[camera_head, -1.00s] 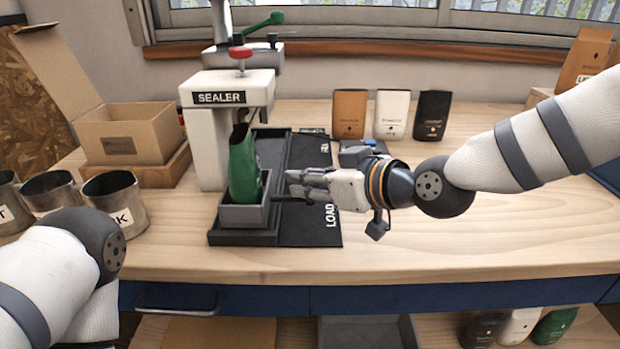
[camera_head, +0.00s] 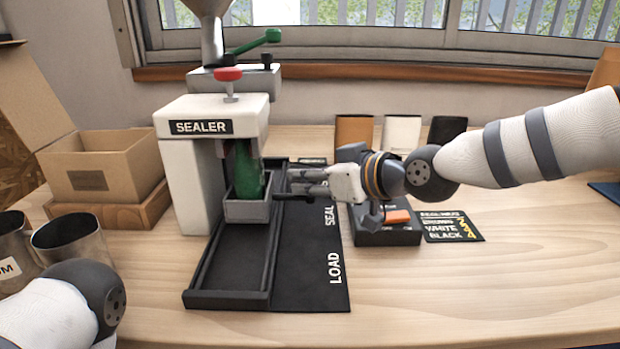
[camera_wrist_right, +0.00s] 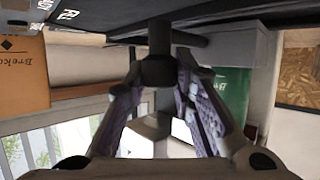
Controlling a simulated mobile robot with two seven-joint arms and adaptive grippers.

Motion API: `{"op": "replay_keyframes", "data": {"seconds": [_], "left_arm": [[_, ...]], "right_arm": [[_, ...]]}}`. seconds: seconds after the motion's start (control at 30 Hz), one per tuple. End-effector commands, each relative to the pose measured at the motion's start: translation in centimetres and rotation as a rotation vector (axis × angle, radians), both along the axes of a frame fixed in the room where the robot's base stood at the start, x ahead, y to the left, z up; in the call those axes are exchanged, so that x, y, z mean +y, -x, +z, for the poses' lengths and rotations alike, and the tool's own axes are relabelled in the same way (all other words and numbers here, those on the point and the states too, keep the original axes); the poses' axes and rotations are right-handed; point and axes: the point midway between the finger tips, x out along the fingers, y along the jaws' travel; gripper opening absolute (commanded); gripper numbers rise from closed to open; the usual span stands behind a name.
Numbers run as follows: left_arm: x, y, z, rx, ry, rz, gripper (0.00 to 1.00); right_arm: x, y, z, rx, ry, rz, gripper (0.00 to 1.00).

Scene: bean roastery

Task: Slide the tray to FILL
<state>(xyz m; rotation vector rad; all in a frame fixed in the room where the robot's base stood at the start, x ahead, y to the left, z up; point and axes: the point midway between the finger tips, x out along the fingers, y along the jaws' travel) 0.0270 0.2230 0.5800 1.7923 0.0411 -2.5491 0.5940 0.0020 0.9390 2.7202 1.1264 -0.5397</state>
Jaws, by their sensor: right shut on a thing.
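The small grey tray (camera_head: 247,211) sits in the black track (camera_head: 228,268) and carries an upright green bag (camera_head: 249,178). It stands about level with the SEAL mark (camera_head: 330,214), beside the sealer's white body. The LOAD mark (camera_head: 335,268) is nearer me. In the right wrist view the FILL mark (camera_wrist_right: 68,14) shows partly at top left. My right gripper (camera_head: 312,184) is at the tray's right side, shut on its dark handle (camera_wrist_right: 158,70). The green bag also shows in the right wrist view (camera_wrist_right: 232,92). My left gripper is out of view.
The white sealer (camera_head: 188,165) stands left of the track, with a red knob and green lever above. A control box with an orange button (camera_head: 397,216) is right of the mat. Cardboard boxes (camera_head: 100,170) and metal cups (camera_head: 70,240) are left. The front right is clear.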

Motion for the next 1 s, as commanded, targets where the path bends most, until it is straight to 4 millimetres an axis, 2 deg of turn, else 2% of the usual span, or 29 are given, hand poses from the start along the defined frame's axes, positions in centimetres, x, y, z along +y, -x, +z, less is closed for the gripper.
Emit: {"op": "replay_keyframes", "data": {"seconds": [0.27,0.3,0.37,0.63,0.73,1.0], "left_arm": [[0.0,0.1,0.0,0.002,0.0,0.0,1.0],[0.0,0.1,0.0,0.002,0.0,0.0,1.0],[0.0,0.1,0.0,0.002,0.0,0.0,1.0],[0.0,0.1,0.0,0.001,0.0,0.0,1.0],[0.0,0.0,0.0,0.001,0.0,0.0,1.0],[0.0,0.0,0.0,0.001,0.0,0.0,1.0]], "right_arm": [[0.0,0.1,-0.2,0.003,0.004,0.001,0.0],[0.0,0.1,-0.2,0.002,0.003,0.001,0.3],[0.0,0.0,-0.2,0.002,0.003,0.001,0.43],[0.0,0.0,-0.1,0.002,0.002,0.0,0.44],[-0.6,0.5,0.2,0.001,0.002,-0.001,0.44],[-5.1,5.1,3.0,0.0,-0.001,-0.001,0.44]]}}
